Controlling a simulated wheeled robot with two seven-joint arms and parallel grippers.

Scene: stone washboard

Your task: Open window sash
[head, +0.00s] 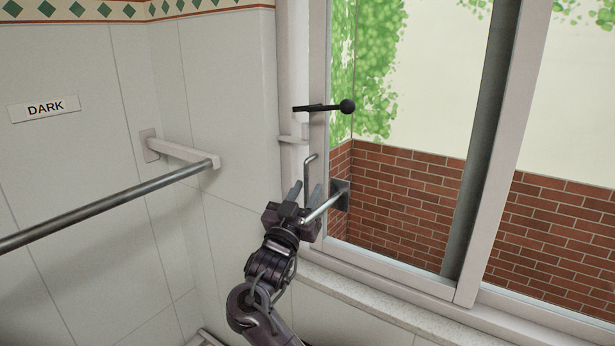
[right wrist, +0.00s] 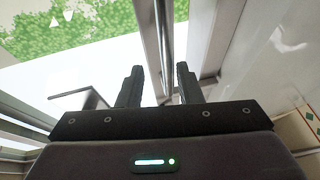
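The window sash (head: 508,150) has a pale frame around large panes in the head view. A metal bar handle (head: 324,207) juts from a dark plate at the sash's left side. My right gripper (head: 305,192) is beside this handle with its fingers pointing up. In the right wrist view its two fingers (right wrist: 158,85) are apart, and a shiny metal rod (right wrist: 163,45) lines up with the gap beyond them. I cannot tell whether the gripper touches the handle. A black lever with a ball knob (head: 346,106) sits higher on the frame. My left gripper is not in view.
A thin bent rod (head: 308,172) stands just above the gripper. A stone sill (head: 400,305) lies under the window. A brick wall shows outside.

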